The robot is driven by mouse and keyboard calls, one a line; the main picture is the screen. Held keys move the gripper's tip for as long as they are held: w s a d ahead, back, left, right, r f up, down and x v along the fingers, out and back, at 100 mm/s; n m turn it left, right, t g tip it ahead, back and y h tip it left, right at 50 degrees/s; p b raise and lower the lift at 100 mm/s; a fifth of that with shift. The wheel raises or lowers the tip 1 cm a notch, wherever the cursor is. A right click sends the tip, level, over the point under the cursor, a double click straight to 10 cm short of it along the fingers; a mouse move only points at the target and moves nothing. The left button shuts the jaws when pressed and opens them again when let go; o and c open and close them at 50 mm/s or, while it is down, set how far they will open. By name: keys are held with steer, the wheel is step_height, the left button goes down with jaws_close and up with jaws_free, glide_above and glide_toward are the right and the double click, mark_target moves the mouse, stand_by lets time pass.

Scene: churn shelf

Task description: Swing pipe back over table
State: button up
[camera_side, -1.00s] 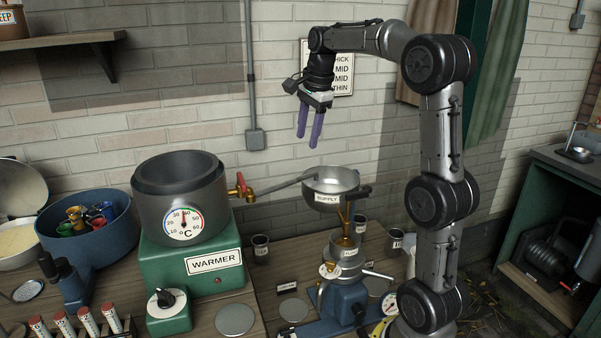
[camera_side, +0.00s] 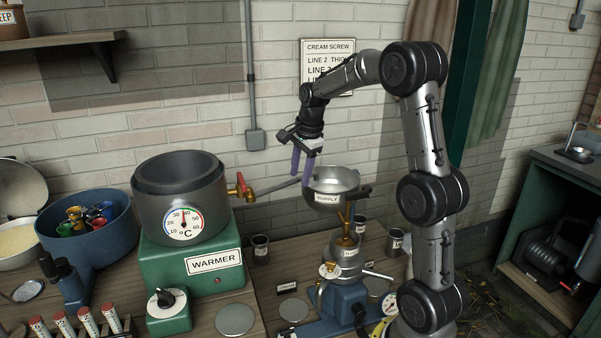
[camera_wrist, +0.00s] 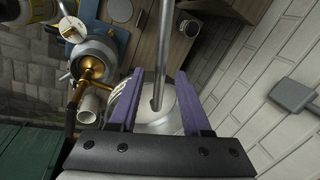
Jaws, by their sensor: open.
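The pipe (camera_side: 282,184) is a thin grey tube running from the brass tap on the warmer to the silver supply bowl (camera_side: 335,187). Its free end is over the bowl. In the wrist view the pipe (camera_wrist: 167,50) runs down between my two purple fingers, its end over the bowl (camera_wrist: 125,103). My gripper (camera_side: 302,180) is open, fingers pointing down, at the bowl's left rim near the pipe's end. In the wrist view my gripper (camera_wrist: 158,72) has a finger on each side of the pipe with gaps. Whether a finger touches the pipe I cannot tell.
The grey warmer pot (camera_side: 180,195) stands on a green base (camera_side: 190,262) at left, with a red-handled tap (camera_side: 242,187). Metal cups (camera_side: 260,249) stand on the wooden table. A conduit box (camera_side: 255,139) is on the brick wall behind.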

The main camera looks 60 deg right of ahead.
jaws_close()
stand_by(1.4)
